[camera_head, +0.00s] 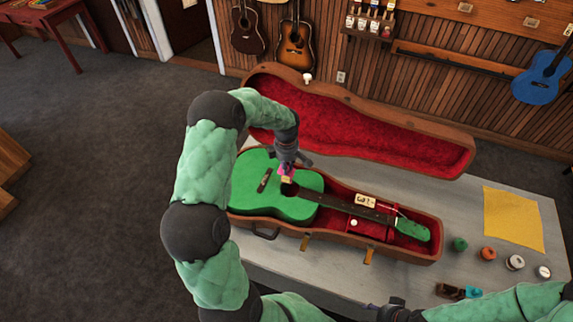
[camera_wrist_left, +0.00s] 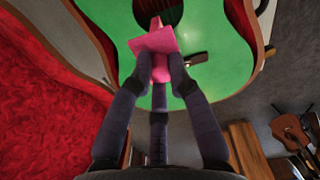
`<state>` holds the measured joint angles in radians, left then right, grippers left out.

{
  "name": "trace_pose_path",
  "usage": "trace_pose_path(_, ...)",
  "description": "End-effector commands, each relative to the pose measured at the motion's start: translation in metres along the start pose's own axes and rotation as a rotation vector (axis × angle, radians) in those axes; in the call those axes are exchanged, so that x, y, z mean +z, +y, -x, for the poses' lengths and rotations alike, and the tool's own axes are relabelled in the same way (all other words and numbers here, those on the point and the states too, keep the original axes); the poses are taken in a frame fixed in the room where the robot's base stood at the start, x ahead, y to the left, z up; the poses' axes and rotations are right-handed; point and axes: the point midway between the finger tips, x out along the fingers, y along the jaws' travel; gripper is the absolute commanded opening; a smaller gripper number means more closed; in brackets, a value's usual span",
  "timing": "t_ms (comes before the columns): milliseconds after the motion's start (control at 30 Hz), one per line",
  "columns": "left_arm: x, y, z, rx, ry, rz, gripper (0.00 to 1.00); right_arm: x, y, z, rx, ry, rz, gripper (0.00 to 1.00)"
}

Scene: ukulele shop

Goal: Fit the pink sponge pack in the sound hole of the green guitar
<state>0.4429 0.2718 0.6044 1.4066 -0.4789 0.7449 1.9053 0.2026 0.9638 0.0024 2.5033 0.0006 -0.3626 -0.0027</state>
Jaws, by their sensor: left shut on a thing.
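The green guitar (camera_head: 262,192) lies face up in the open case, its neck pointing right. Its dark sound hole (camera_head: 291,189) also shows at the top of the left wrist view (camera_wrist_left: 171,10). My left gripper (camera_head: 287,165) is above the sound hole, shut on the pink sponge pack (camera_head: 285,171). In the left wrist view the pack (camera_wrist_left: 160,46) sticks out past the fingertips (camera_wrist_left: 158,80), its pale tip overlapping the hole's edge. I cannot tell whether the tip touches the guitar. My right gripper (camera_head: 390,309) is low at the bottom edge, its fingers unclear.
The brown case (camera_head: 405,256) with red lining stands on a grey table (camera_head: 510,190), its lid (camera_head: 360,125) open at the back. A small label card (camera_head: 365,200) lies by the neck. A yellow cloth (camera_head: 513,218) and several small round containers (camera_head: 488,253) are on the right.

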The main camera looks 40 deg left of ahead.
Motion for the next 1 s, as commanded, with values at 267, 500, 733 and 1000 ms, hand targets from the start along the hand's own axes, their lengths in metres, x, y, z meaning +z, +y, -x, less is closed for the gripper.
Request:
trace_pose_path(267,0.0,0.0,-0.013,-0.001,0.0,0.0,0.0,0.0,0.001,-0.004,0.0,0.0,0.0,0.52)
trace_pose_path(500,0.0,0.0,-0.024,0.0,0.0,0.0,0.0,-0.001,0.005,-0.014,0.0,0.0,0.0,0.52)
trace_pose_path(733,0.0,-0.001,-0.034,0.0,0.0,0.0,0.0,-0.001,0.008,-0.022,0.0,0.0,0.0,0.52)
trace_pose_path(1000,0.0,-0.001,-0.045,0.0,0.0,0.0,0.0,-0.001,0.011,-0.032,0.0,0.0,0.0,0.52)
